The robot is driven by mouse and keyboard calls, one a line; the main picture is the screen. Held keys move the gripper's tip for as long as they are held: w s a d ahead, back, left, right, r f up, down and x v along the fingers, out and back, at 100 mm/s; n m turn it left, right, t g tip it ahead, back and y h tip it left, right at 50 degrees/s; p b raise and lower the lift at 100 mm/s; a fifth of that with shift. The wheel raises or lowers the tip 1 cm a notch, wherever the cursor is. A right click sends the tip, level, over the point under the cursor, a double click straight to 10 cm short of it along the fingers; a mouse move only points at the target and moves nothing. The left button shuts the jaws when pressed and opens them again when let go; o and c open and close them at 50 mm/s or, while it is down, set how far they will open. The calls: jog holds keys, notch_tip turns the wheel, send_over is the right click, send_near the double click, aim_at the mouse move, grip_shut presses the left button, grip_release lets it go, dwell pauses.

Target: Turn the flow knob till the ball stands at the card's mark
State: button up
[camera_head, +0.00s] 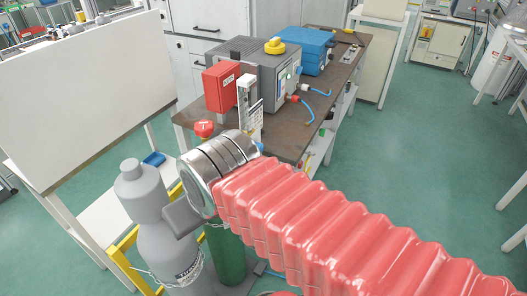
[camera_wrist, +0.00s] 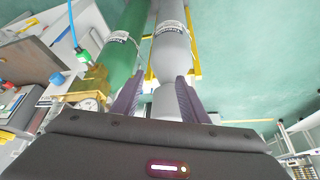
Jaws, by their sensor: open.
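In the head view a pale upright block (camera_head: 245,92), perhaps the flow meter, stands at the bench's near end. A small printed white card (camera_head: 256,116) is beside it. The ball and the card's mark are too small to make out. A red knob-like top (camera_head: 204,128) shows just left of my arm; I cannot tell whether it is the flow knob. My gripper (camera_wrist: 161,80) is open in the wrist view, with the grey cylinder (camera_wrist: 170,45) seen between its fingers and nothing held.
The green cylinder (camera_head: 226,255) and grey cylinder (camera_head: 168,240) stand close below my wrist. A red box (camera_head: 221,87), a grey machine (camera_head: 262,70) and a blue case (camera_head: 303,48) sit on the bench. A white panel (camera_head: 85,95) stands left.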

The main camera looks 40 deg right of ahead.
jog(key=shift+o, duration=0.7)
jog(key=shift+w+d+f+m+g, duration=0.1)
jog(key=shift+d+f+m+g, duration=0.3)
jog(key=shift+f+m, duration=0.15)
jog(key=m+t+y, duration=0.6)
jog(key=m+t, duration=0.6)
jog(key=m, duration=1.8)
send_near(261, 150)
jog(key=v, duration=0.5)
jog(key=shift+d+f, duration=0.2)
jog(key=shift+d, duration=0.05)
jog(key=x, duration=1.4)
jog(key=shift+c, duration=0.6)
